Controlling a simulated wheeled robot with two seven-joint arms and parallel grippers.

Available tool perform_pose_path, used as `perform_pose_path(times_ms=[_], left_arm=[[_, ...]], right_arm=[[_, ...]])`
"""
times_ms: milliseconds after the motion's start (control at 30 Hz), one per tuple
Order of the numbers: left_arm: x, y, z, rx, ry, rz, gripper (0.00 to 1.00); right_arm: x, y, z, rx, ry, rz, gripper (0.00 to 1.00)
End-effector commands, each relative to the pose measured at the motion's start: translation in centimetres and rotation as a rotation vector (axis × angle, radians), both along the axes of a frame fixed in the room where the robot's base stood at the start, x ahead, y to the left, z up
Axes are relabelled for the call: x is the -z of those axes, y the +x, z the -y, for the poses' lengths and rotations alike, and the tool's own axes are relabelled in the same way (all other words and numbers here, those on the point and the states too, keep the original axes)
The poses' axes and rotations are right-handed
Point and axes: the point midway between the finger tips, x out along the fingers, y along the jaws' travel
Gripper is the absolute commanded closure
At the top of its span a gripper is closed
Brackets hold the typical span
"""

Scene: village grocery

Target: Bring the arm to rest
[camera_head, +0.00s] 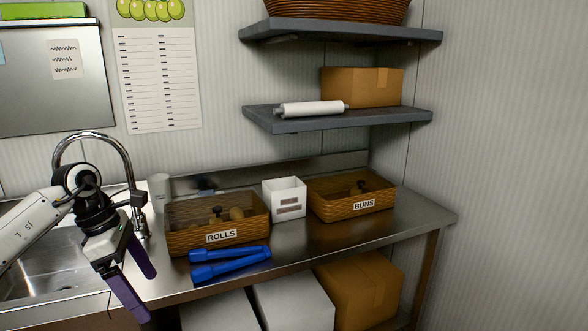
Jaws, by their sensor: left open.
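My left arm comes in from the left over the sink. My left gripper (142,294) hangs in front of the counter's front edge, tilted down and to the right. Its two purple fingers are apart and nothing shows between them. It is left of the blue tongs (230,266), which lie on the counter, and apart from them. My right gripper is out of the picture.
A metal counter (330,239) carries a ROLLS basket (221,238), a white box (290,209) and a BUNS basket (364,205). A sink (60,285) with a curved tap (122,147) is at left. Shelves (378,122) hang above. Boxes stand below.

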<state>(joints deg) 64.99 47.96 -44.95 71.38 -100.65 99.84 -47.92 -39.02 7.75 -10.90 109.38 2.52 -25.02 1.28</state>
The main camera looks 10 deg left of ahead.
Motion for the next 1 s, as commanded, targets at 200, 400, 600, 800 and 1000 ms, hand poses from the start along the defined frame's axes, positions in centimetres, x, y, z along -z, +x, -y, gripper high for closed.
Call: perform_pose_path(times_ms=[200,400,600,800,1000], left_arm=[[4.1,-0.3,9.5,-0.002,-0.272,-0.002,0.08],[6.0,-3.1,23.6,-0.18,-0.811,-0.112,0.08],[4.2,-4.5,30.2,-0.651,-1.385,-0.385,0.08],[7.9,-4.6,27.2,-1.361,-1.785,-0.767,0.08],[19.3,-9.9,21.2,2.219,1.889,1.152,0.08]], right_arm=[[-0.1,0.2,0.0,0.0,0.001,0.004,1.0],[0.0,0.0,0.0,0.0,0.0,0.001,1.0],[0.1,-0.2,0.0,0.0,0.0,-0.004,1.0],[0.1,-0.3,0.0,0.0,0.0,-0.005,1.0],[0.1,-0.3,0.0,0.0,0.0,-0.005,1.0]])
